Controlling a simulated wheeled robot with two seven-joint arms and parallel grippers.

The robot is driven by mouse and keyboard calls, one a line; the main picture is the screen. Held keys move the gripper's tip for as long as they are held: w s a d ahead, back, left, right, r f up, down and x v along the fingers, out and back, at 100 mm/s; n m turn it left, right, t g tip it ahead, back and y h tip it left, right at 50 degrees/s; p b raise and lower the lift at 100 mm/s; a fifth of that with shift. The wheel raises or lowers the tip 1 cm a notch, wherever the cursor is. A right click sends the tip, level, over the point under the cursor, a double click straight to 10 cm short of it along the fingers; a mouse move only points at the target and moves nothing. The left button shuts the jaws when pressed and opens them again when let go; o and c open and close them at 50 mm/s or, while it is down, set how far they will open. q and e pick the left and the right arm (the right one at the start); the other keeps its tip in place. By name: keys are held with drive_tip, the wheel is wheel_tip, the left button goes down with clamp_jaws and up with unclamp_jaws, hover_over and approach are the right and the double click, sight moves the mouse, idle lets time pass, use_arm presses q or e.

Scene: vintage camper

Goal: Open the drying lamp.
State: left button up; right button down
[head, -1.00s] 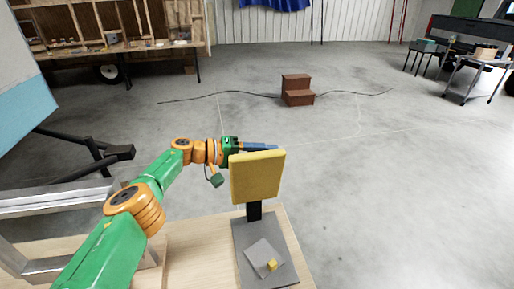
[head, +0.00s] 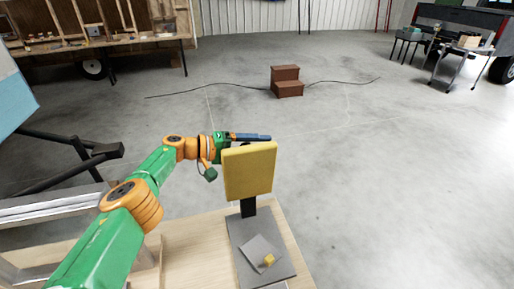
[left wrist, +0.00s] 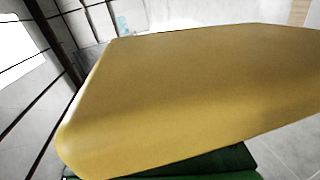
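The drying lamp stands on the wooden tabletop. Its yellow panel (head: 249,172) is raised nearly upright on a short black post (head: 248,208) above a flat grey base (head: 243,236). A small light grey plate with a yellow knob (head: 268,260) lies on the base. My left gripper (head: 252,137) is behind the panel's top edge, with its blue fingers pointing right. In the left wrist view the yellow panel (left wrist: 190,90) fills most of the picture, very close. Contact and the finger gap cannot be made out. My right gripper is out of view.
The wooden tabletop (head: 200,245) ends just right of the lamp. Grey metal framing (head: 50,205) stands at the left. Brown steps (head: 287,82) stand farther off on the open concrete floor. A workbench (head: 100,48) is at the back left.

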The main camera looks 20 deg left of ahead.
use_arm(q)
drive_tip(key=shift+s+a+r+p, duration=0.4)
drive_tip(key=shift+a+r+p, duration=0.2)
drive_tip(key=shift+p, duration=0.45)
drive_tip(key=v, duration=0.3)
drive_tip(key=f+v, duration=0.1)
drive_tip(key=v, duration=0.1)
drive_tip(key=shift+s+a+r, duration=0.1)
drive_tip(key=shift+s+a, duration=0.05)
drive_tip(key=shift+a, duration=0.15)
